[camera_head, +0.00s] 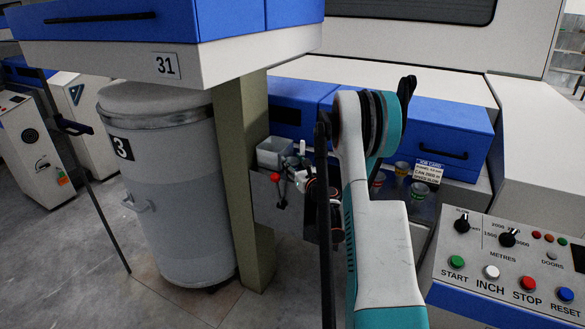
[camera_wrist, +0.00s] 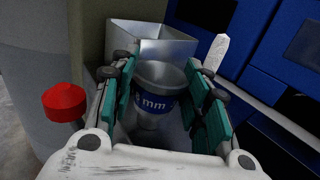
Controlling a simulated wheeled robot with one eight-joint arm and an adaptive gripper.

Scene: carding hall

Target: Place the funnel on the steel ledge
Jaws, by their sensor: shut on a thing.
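A grey metal funnel with a blue band marked "mm" (camera_wrist: 158,103) sits between the teal fingers of my gripper (camera_wrist: 160,98) in the wrist view. The fingers are shut on its sides, and its wide mouth faces up. Its lower end is partly hidden. In the head view my gripper (camera_head: 290,170) is left of centre, beside the green post, in front of an open steel box (camera_head: 273,152). The funnel cannot be made out clearly there. A steel ledge (camera_head: 395,205) lies right of my gripper, partly hidden by my arm, with several small banded cups on it.
The steel box (camera_wrist: 160,45) is just beyond the funnel. A red knob (camera_wrist: 65,102) is close on the left; it also shows in the head view (camera_head: 275,177). A green post (camera_head: 254,190) and grey can (camera_head: 170,190) stand left.

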